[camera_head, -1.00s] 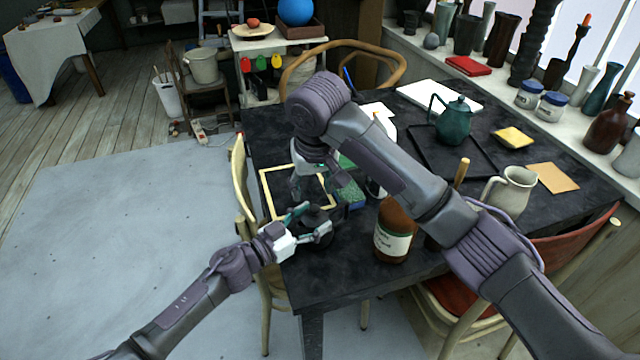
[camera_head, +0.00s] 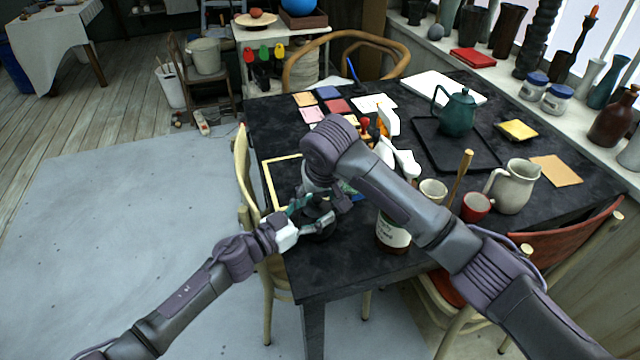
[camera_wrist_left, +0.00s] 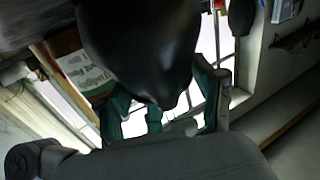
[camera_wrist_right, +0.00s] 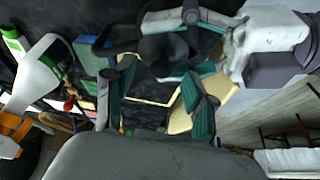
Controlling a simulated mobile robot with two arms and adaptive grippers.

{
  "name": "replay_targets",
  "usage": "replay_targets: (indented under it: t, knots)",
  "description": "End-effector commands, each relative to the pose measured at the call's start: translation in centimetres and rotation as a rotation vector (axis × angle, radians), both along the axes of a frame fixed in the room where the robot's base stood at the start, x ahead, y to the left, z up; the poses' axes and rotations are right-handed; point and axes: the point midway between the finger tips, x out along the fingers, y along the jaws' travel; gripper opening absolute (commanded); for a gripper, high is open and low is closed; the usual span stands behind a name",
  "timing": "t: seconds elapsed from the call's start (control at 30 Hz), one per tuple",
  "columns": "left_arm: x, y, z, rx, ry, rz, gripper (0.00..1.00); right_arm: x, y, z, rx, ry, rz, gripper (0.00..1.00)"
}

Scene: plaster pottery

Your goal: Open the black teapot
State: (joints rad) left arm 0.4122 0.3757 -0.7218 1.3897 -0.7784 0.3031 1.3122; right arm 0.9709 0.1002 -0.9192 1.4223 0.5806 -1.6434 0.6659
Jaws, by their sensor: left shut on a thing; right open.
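The black teapot (camera_head: 318,232) is at the near left corner of the dark table, largely hidden by my grippers. In the left wrist view its dark rounded body (camera_wrist_left: 140,45) fills the upper middle. My left gripper (camera_head: 312,214) is shut on it from the left; its fingers also show in the left wrist view (camera_wrist_left: 160,100). My right gripper (camera_head: 328,198) is open just above the teapot. In the right wrist view its spread fingers (camera_wrist_right: 160,78) are around or just over the teapot's dark top (camera_wrist_right: 163,47); I cannot tell whether they touch it.
A brown labelled bottle (camera_head: 392,232) stands close right of the teapot, beneath my right arm. A yellow frame (camera_head: 268,182) lies to the left. White spray bottles (camera_head: 404,160), a red mug (camera_head: 476,207), a pale jug (camera_head: 514,186) and a green teapot (camera_head: 457,112) stand farther right.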

Motion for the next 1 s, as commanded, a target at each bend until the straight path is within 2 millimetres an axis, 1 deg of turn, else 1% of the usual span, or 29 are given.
replay_targets:
  t: [0.03,0.17,0.47,0.5,0.57,0.8,0.83,1.0]
  knots:
    - [0.00,0.00,-0.02,0.000,0.000,0.000,0.05,0.17,0.03,-0.53,-0.001,0.002,0.000,0.55]
    - [0.00,0.00,-0.02,0.000,0.000,0.000,0.05,0.48,0.12,-1.31,-0.002,0.001,0.001,0.55]
    - [0.00,0.00,-0.03,0.000,0.000,0.000,0.05,0.58,0.18,-1.50,-0.001,0.000,0.002,0.55]
    - [0.00,0.00,-0.03,0.000,0.000,0.000,0.05,0.58,0.18,-1.50,0.000,0.000,0.001,0.52]
    - [0.00,0.00,-0.03,0.000,0.000,0.000,0.05,0.58,0.18,-1.49,0.000,0.000,0.001,0.42]
    - [0.00,0.00,-0.03,0.000,0.000,0.000,0.05,0.58,0.18,-1.47,0.000,0.000,0.001,0.02]
    - [0.00,0.00,-0.03,0.001,0.001,0.000,0.05,0.58,0.18,-1.47,0.000,0.000,0.001,0.00]
    - [0.00,0.00,-0.03,0.001,0.001,0.000,0.05,0.59,0.17,-1.46,0.000,0.000,0.001,0.00]
